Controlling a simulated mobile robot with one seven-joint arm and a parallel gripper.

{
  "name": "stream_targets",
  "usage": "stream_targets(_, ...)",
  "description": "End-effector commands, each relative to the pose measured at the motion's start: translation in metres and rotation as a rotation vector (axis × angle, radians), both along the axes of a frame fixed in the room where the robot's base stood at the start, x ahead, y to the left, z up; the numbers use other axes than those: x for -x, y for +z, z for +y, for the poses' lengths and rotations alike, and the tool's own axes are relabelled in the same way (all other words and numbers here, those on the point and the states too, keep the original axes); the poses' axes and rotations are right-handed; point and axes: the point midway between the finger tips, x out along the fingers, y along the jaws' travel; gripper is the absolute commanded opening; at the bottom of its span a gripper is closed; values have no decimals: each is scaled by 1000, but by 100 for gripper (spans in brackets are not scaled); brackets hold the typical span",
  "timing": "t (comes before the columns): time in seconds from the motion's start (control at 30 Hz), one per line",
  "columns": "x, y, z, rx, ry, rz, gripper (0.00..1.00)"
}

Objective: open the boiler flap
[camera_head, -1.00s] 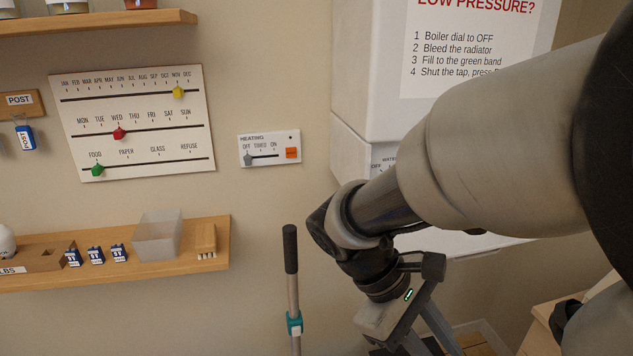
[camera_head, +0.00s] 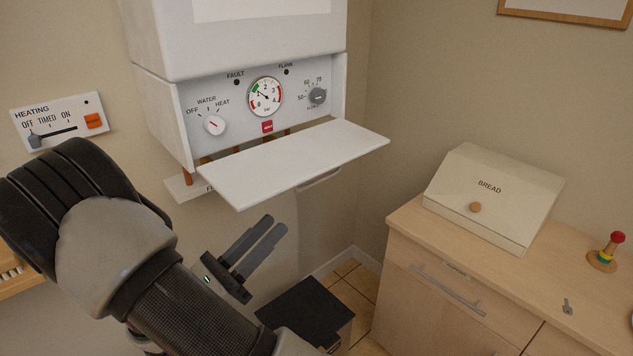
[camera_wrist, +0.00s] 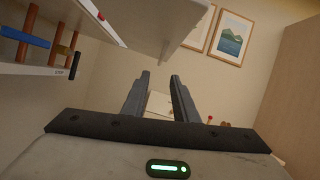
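The boiler flap (camera_head: 295,160) is a white panel hanging out from the lower front of the white boiler (camera_head: 235,40). It stands open, about level and sloping slightly. The control face (camera_head: 215,100) behind it is uncovered, with a water dial, a pressure gauge and a second knob. My gripper (camera_head: 274,224) is below the flap's front edge, apart from it in the picture. Its two dark fingers have a gap with nothing between them; they also show in the wrist view (camera_wrist: 160,76). A white panel, seemingly the flap (camera_wrist: 165,25), is overhead there.
Pipes (camera_wrist: 38,42) run under the boiler. A wooden cabinet (camera_head: 430,290) with a bread box (camera_head: 490,195) stands at the right. A heating control (camera_head: 60,120) is on the wall at left. A dark-topped box (camera_head: 305,312) is on the floor below my gripper.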

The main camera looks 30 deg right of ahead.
Motion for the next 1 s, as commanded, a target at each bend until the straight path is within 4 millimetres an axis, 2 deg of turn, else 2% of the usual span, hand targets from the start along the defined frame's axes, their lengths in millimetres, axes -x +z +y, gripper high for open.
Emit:
stream_targets(0.03, -1, 5, -11, 0, -4, -1, 26)
stream_targets(0.4, -16, 36, -85, -2, -7, -2, 26)
stream_targets(0.6, -23, 48, -116, -3, -4, -1, 26)
stream_targets(0.8, -26, 54, -131, -3, -3, -1, 26)
stream_targets(1.0, -27, 55, -132, -3, -1, 0, 26)
